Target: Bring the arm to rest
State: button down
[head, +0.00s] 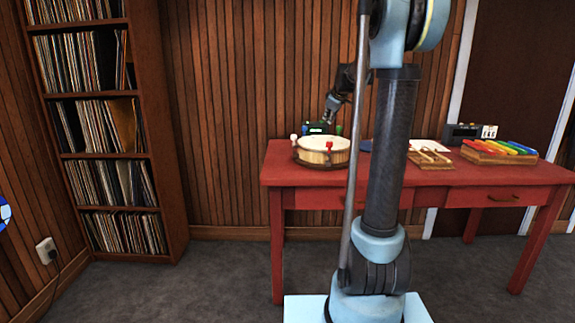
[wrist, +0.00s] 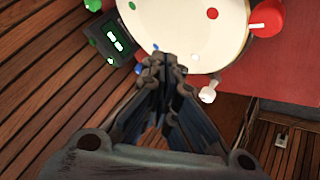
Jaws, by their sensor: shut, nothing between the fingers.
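My gripper (head: 331,106) is above the red table, just over the round drum at the table's left end. In the wrist view the fingertips of my gripper (wrist: 163,72) are together with nothing between them. The drum (head: 322,158) has a pale skin and a wooden rim, with a red peg and a white peg near its edge. It also shows in the wrist view (wrist: 190,28), beyond the fingertips. My arm rises in front of the table and hides part of its middle.
The red table (head: 480,198) holds a wooden piece (head: 430,158), a coloured xylophone (head: 498,151), a dark clock-like box (head: 463,133) and a small dark device with a green display (wrist: 115,42) behind the drum. A record shelf (head: 168,200) stands at left. Grey floor (head: 200,285) is open before it.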

jog(key=s+f+m+g, duration=0.2)
jog(key=s+f, duration=0.6)
jog(key=s, duration=0.9)
jog(key=s+f+m+g+h, duration=0.1)
jog(key=s+f+m, duration=0.3)
jog(key=s, duration=1.3)
jog(key=s+d+f+m+g, duration=0.1)
jog(key=s+f+m+g, duration=0.2)
jog(key=s+f, duration=0.9)
jog(key=s+m, duration=0.1)
jog(key=s, duration=0.4)
jog(key=shift+s+f+h, duration=0.2)
jog(key=shift+f+h, duration=0.1)
jog(key=shift+h, duration=0.1)
jog(key=shift+r, duration=0.1)
